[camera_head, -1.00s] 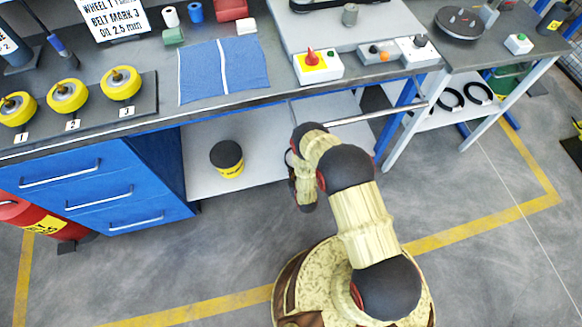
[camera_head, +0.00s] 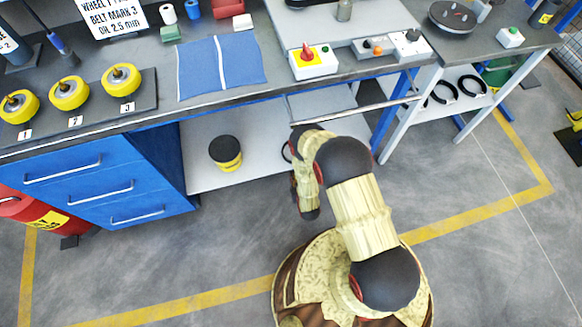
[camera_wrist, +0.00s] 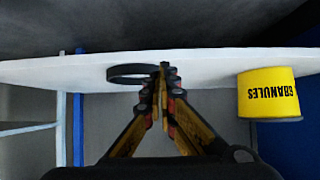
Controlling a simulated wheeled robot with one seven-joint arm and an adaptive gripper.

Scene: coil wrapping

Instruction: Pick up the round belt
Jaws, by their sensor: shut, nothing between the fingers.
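A black ring that looks like the round belt (camera_wrist: 122,80) lies on the white lower shelf in the wrist view. In the head view only a sliver of this ring (camera_head: 286,151) shows at the left of my arm. My gripper (camera_wrist: 163,68) is shut with nothing between its fingers. Its fingertips overlap the ring's right end in the wrist picture; I cannot tell whether they touch it. In the head view my gripper is hidden by my arm.
A yellow tub with a black lid (camera_head: 226,153), marked granules in the wrist view (camera_wrist: 268,93), stands on the same shelf. Two more black rings (camera_head: 472,86) lie under the right table. The workbench top (camera_head: 280,92) overhangs the shelf.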

